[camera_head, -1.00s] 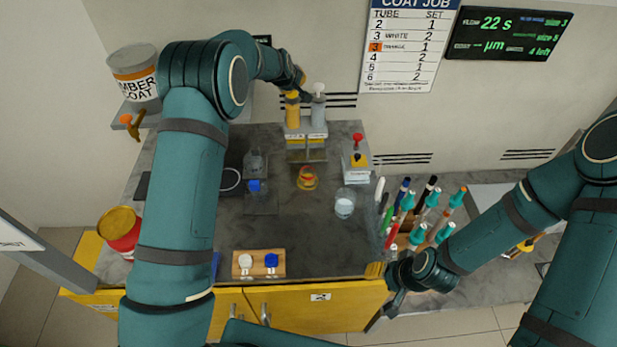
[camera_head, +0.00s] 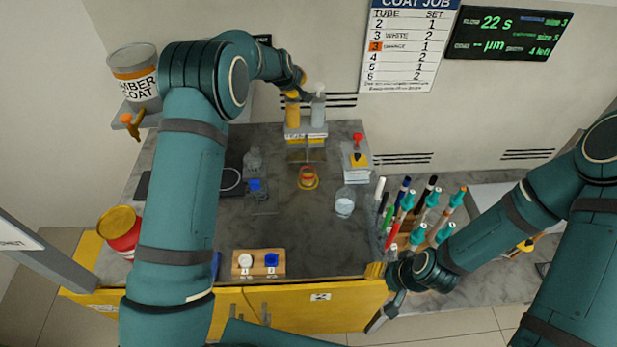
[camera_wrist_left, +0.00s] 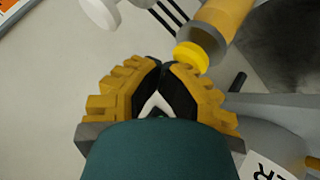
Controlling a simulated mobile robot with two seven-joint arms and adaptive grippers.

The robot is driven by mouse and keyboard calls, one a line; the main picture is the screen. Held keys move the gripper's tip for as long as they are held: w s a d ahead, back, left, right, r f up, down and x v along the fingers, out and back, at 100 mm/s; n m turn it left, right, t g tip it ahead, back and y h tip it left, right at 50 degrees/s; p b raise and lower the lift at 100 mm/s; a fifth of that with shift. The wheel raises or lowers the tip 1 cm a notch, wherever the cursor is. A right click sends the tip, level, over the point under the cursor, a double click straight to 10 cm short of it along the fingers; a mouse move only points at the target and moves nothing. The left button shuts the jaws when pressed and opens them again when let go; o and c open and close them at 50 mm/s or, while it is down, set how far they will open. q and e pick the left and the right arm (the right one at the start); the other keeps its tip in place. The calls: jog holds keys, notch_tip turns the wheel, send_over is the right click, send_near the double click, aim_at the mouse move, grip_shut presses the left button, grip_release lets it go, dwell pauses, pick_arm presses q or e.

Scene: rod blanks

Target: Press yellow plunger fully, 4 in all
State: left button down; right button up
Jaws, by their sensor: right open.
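The yellow plunger (camera_wrist_left: 192,56) tops the amber dispenser (camera_head: 292,114) at the back of the bench; the amber body also shows in the left wrist view (camera_wrist_left: 224,14). My left gripper (camera_wrist_left: 163,64) is shut and empty, its fingertips together just beside the yellow cap. Whether they touch it cannot be told. In the head view my left gripper (camera_head: 301,84) is above the dispenser, partly hidden by its own wrist. A grey-white dispenser (camera_head: 318,112) stands right beside the amber one. My right gripper (camera_head: 384,312) is open and empty at the bench's front right edge.
Below the dispensers is a small dish with a red and yellow piece (camera_head: 308,177). A red-knobbed device (camera_head: 356,160), a glass beaker (camera_head: 345,202) and a rack of colored rods (camera_head: 415,232) stand to the right. A wooden block (camera_head: 258,263) holds white and blue caps in front.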

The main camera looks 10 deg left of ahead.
pick_arm(q)
jog(key=shift+s+d+f, duration=0.15)
jog(key=shift+f, duration=0.3)
jog(key=shift+s+d+f, duration=0.1)
jog(key=shift+s+f, duration=0.05)
jog(key=shift+f, duration=0.3)
jog(key=shift+w+d+r, duration=0.1)
jog(key=shift+d, duration=0.1)
jog(key=shift+r, duration=0.15)
jog(key=shift+w+d+r+p, duration=0.1)
jog(key=shift+w+r+p, duration=0.2)
jog(key=shift+r, duration=0.35)
jog(key=shift+w+d+r+p, duration=0.1)
jog(key=shift+r+p, duration=0.3)
jog(key=shift+r, duration=0.2)
jog(key=r, duration=0.1)
jog(key=r+p, duration=0.1)
jog(key=shift+a+r, duration=0.2)
jog(key=shift+r, duration=0.15)
jog(key=shift+a+r+p, duration=0.15)
jog(key=shift+r+p, duration=0.25)
jog(key=shift+r, duration=0.05)
